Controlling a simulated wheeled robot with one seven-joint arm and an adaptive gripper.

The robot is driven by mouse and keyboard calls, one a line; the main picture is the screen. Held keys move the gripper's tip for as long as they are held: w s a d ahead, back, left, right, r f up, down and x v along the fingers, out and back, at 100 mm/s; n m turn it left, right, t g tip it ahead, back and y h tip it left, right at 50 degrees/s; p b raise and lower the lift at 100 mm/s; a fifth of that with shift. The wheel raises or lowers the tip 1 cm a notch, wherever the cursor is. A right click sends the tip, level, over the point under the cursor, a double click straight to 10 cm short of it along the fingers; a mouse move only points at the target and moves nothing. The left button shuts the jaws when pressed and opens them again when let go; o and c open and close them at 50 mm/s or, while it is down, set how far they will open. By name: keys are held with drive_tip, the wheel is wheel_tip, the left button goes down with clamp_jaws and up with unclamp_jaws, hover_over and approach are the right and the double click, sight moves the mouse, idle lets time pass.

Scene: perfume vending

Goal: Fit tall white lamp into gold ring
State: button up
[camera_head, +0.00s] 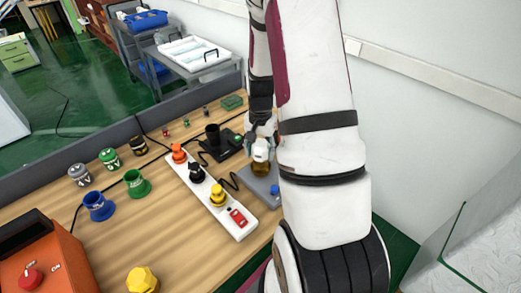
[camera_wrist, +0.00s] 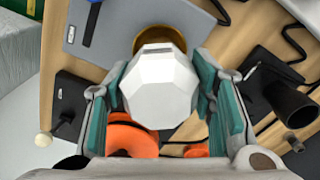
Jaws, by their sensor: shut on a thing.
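The white lamp (camera_wrist: 160,88) has a faceted cap and is clamped between the teal finger pads of my gripper (camera_wrist: 160,78). In the head view the lamp (camera_head: 261,154) shows as a small white shape just under my gripper (camera_head: 262,138). The gold ring (camera_wrist: 136,38) lies on the grey plate (camera_wrist: 100,22), and the lamp covers much of it in the wrist view. In the head view the gold ring (camera_head: 261,169) shows right under the lamp. The lamp's lower end is hidden, so I cannot tell whether it sits inside the ring.
A white strip (camera_head: 238,222) with orange, black and yellow parts lies left of the grey plate. A black box (camera_head: 222,147) with a cylinder stands behind it. Blue (camera_head: 99,206) and green (camera_head: 137,184) cups stand farther left. A wall rises on the right.

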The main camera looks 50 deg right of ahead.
drive_tip(key=shift+f+b, duration=0.45)
drive_tip(key=shift+f, duration=0.95)
idle(0.4)
drive_tip(key=o, duration=1.3)
drive_tip(key=shift+o, duration=0.2)
wheel_tip(320, 180, up, 12)
